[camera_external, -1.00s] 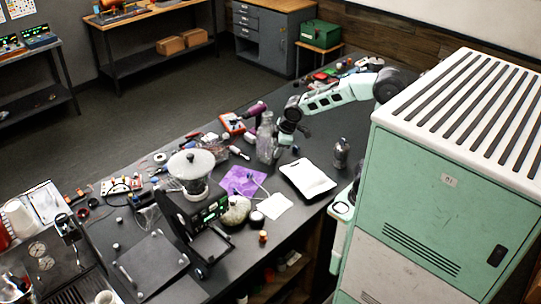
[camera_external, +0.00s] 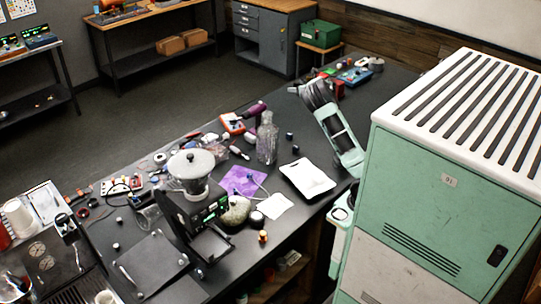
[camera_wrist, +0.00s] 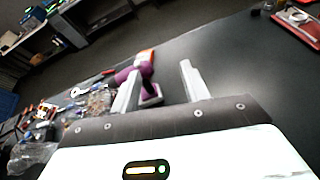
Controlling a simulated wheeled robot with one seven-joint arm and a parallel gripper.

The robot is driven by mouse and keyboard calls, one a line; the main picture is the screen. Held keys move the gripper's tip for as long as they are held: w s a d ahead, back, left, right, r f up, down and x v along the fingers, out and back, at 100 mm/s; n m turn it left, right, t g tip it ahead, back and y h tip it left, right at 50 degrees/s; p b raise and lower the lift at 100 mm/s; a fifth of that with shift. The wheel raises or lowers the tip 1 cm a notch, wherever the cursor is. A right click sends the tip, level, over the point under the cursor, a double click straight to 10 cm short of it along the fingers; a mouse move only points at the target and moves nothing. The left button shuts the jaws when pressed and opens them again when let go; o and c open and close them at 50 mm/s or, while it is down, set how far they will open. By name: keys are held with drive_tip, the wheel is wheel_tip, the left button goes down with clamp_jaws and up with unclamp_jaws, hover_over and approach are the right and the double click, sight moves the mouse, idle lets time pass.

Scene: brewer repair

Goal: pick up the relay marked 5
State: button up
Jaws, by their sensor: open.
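I cannot make out a relay marked 5; no number is legible on the small bench items. Two small dark blocks, one (camera_external: 289,135) and another (camera_external: 295,149), sit on the bench right of the clear bottle; their kind is unclear. My gripper (camera_wrist: 160,78) is open in the wrist view, its two pale fingers apart with nothing held. A purple-handled tool (camera_wrist: 148,75) shows beyond and between the fingers, apart from them. In the external view my arm is folded up over the bench's right part, and its fingertips cannot be made out.
The dark bench (camera_external: 375,104) has free room at the right. A clear bottle (camera_external: 267,140), white tray (camera_external: 307,179), purple sheet (camera_external: 243,179) and grinder (camera_external: 192,172) stand mid-bench. Clutter lies left.

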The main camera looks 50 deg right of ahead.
drive_tip(key=n, duration=0.2)
approach(290, 134)
drive_tip(key=w, duration=0.4)
drive_tip(key=shift+w+d+f, duration=0.15)
drive_tip(key=shift+w+d, duration=0.15)
drive_tip(key=shift+d, duration=0.1)
drive_tip(key=shift+w+f, duration=0.2)
drive_tip(key=shift+f, duration=0.1)
drive_tip(key=shift+a+f+p+x, duration=0.15)
drive_tip(key=shift+p+x, duration=0.35)
drive_tip(key=shift+x, duration=0.65)
drive_tip(key=shift+a+f+p+x, duration=0.15)
drive_tip(key=shift+p+x, duration=0.4)
drive_tip(key=shift+x, duration=0.65)
drive_tip(key=shift+a+f+p+x, duration=0.15)
drive_tip(key=shift+p+x, duration=0.35)
drive_tip(key=shift+x, duration=0.65)
drive_tip(key=shift+s+d, duration=0.1)
drive_tip(key=shift+s, duration=0.05)
clamp_jaws()
